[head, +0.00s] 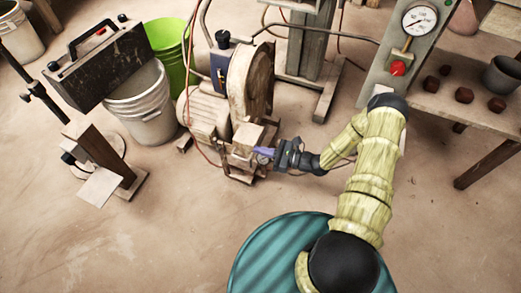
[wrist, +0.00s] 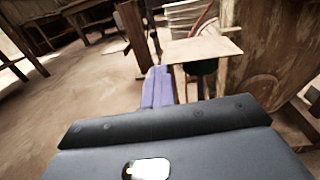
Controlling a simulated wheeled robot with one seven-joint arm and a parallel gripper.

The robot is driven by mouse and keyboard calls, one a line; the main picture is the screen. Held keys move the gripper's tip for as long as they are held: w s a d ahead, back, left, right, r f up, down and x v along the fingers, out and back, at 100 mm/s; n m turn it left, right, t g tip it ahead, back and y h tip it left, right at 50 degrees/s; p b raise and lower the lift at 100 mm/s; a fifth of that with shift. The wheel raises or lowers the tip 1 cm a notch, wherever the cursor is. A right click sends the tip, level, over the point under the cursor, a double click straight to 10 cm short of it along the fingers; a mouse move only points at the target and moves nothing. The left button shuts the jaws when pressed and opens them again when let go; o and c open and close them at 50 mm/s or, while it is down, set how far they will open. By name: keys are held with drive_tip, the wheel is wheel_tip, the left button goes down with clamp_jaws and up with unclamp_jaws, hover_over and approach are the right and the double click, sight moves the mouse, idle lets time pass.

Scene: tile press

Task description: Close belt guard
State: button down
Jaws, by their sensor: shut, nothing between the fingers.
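The belt guard appears to be the large, round, worn tan cover (head: 250,85) standing upright on the pump unit in the head view. I cannot tell from here how far open it is. A large worn brown surface (wrist: 272,45), probably the same cover, fills the right of the wrist view. My gripper (head: 264,153) is low at the front of the unit, below the cover and beside a small tan box (head: 247,138). Its purple fingers (wrist: 158,86) are together and empty. Whether they touch the unit is unclear.
A tan motor (head: 205,112) sits left of the cover. A white bucket (head: 142,108) and a green bucket (head: 172,50) stand further left. A gauge panel (head: 408,50) and a shelf (head: 455,105) are at the right. The floor in front is open.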

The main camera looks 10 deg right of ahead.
drive_tip(key=shift+a, duration=0.6)
drive_tip(key=s+p+v, duration=0.1)
drive_tip(key=p+v, duration=0.3)
drive_tip(key=v, duration=1.1)
drive_tip(key=shift+a, duration=0.15)
